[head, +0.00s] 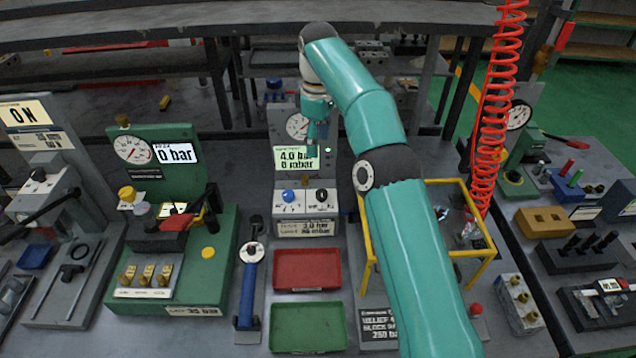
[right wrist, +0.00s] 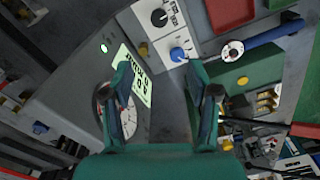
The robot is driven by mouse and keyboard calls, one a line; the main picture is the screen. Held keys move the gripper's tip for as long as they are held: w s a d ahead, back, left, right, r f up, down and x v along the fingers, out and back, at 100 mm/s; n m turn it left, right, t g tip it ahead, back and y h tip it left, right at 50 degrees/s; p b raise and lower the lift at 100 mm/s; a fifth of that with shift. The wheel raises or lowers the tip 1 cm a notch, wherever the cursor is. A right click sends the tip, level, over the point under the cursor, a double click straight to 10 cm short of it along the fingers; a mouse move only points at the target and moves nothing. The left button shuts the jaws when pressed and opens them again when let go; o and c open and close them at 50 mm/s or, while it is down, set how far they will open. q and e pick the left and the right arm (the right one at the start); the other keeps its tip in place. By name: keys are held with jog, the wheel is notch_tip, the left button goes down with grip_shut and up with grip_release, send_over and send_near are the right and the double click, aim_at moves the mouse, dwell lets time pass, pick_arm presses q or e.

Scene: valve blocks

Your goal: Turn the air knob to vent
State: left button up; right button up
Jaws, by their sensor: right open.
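The grey pressure panel stands at the back centre, with a round gauge (head: 297,126) and a lit display (head: 296,158) reading 4.0 bar and 0 mbar. On its white base plate are a blue knob (head: 288,195) and a black knob (head: 321,194); the small labels are not readable. My right gripper (head: 314,136) is in front of the panel, above the knobs and touching neither. In the right wrist view its fingers (right wrist: 166,95) are apart and empty, with the blue knob (right wrist: 178,54) and black knob (right wrist: 158,18) beyond them. My left gripper is not visible.
Red (head: 307,269) and green (head: 309,327) trays lie in front of the panel. A blue-handled wrench (head: 247,285) and a green gauge block (head: 163,155) are to the left. A yellow frame (head: 481,268) and a red coiled hose (head: 492,120) are to the right.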

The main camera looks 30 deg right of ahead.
jog(key=b, duration=0.3)
send_over(322, 192)
notch_tip(322, 192, down, 8)
jog(key=shift+r, duration=0.1)
notch_tip(322, 192, down, 8)
jog(key=shift+s+f+p, duration=0.1)
jog(key=shift+f+p, duration=0.1)
jog(key=shift+p, duration=0.1)
grip_shut()
